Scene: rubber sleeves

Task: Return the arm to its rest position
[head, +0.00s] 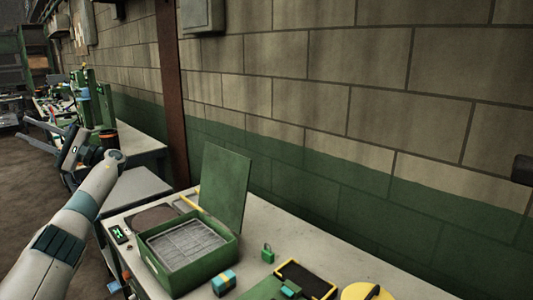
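My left arm (62,240) rises from the bottom left corner and reaches away along the left side of the picture. My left gripper (22,128) is at its far end, in the air left of the benches, with its two long fingers pointing left. The fingers are spread apart with nothing visible between them. My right arm and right gripper are not in view.
A near bench (345,262) holds an open green box (190,282) with a grey ribbed insert, a small green padlock (268,253), a teal-and-yellow block (223,283) and a yellow round item (366,292). A farther cluttered bench (140,145) stands behind. A block wall (350,100) runs along the right.

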